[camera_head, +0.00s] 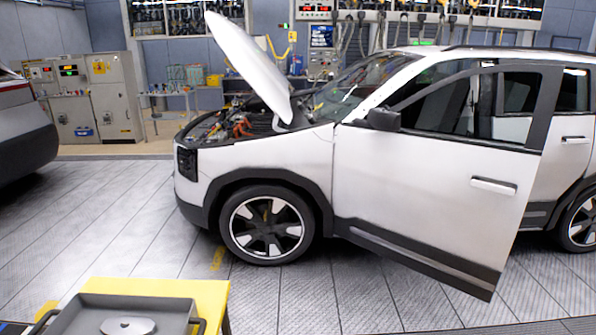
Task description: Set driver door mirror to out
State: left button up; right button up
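The driver door mirror (384,119) is a dark housing at the front upper corner of the driver door (430,185), below the window frame. I cannot tell from this view whether it is folded in or out. The door belongs to a white car (290,160) and stands ajar, its rear edge swung out from the body. Neither of my grippers is in view.
The hood (250,65) is raised over an open engine bay. A yellow-topped table (212,300) with a grey tray (165,306) stands at the lower left. Another vehicle (25,125) is at the left edge. The floor before the car is clear.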

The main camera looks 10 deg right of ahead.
aim_at(382, 120)
jog(key=i+l, duration=0.25)
jog(key=l, duration=0.15)
jog(key=i+l+u, duration=0.1)
jog(key=i+l, duration=0.15)
jog(key=l, duration=0.15)
jog(key=i+l, duration=0.25)
jog(key=l, duration=0.15)
jog(key=i+l+u, duration=0.1)
jog(key=i+l, duration=0.15)
jog(key=l, duration=0.15)
jog(key=i+l, duration=0.25)
jog(key=l, duration=0.2)
